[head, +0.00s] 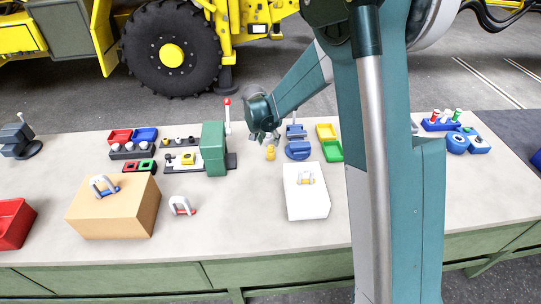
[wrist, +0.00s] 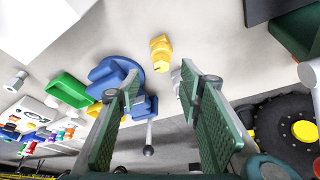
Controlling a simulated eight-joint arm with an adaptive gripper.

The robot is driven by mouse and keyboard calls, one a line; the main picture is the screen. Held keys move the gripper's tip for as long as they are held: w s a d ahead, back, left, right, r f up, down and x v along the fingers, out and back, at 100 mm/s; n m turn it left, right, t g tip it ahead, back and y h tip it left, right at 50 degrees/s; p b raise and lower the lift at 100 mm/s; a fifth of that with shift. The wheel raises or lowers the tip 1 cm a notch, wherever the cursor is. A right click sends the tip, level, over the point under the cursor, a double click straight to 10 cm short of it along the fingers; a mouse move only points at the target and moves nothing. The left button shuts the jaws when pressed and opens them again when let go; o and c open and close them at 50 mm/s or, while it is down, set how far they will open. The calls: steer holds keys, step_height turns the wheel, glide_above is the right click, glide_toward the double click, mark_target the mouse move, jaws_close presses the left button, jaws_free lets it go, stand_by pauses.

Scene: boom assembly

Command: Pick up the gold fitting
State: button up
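The gold fitting (head: 270,153) stands on the bench, just below my gripper in the head view. In the wrist view the gold fitting (wrist: 160,48) lies beyond the fingertips, roughly in line with the gap between them. My gripper (wrist: 160,76) is open, with nothing between its two green-padded fingers. In the head view my gripper (head: 264,136) hangs above and slightly left of the fitting, apart from it as far as I can tell. A small silver piece (wrist: 176,81) beside the right finger is partly hidden.
A blue vise (head: 298,150) stands close right of the fitting; the vise (wrist: 118,78) is by the left finger in the wrist view. A green machine (head: 213,148) with a red-knobbed lever is on the left. A white box (head: 307,205) stands in front.

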mark_target(270, 147)
steer(key=shift+x, duration=0.9)
steer(key=shift+a+b+x, duration=0.2)
steer(key=shift+b+x, duration=0.1)
steer(key=shift+x, duration=2.35)
steer(key=shift+s, duration=0.1)
steer(key=c, duration=1)
